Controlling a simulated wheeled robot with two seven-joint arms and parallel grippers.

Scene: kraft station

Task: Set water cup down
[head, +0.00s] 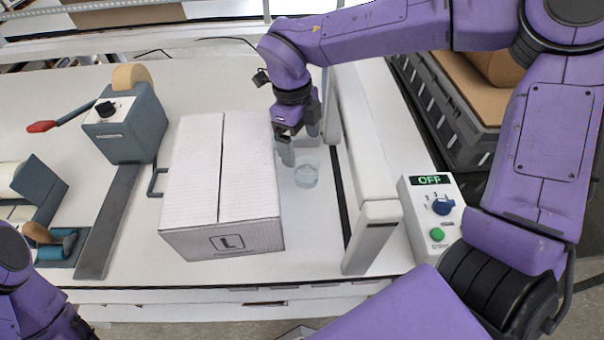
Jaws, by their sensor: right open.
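The water cup (306,175) is a clear glass with some water in it. It stands upright on the white table, between the white box and the white rail. My right gripper (286,152) points down just behind and to the left of the cup, its fingers partly overlapping the cup's far side in the head view. It is open, and I cannot tell whether a finger touches the cup. Of my left arm (40,295), only a purple part shows at the lower left; its gripper is out of view.
A closed white box (195,170) marked L stands close to the cup's left. A white rail (365,150) runs along its right, with a control box (432,215) reading OFF beyond. A tape dispenser (125,125) stands at the left. The table in front of the cup is clear.

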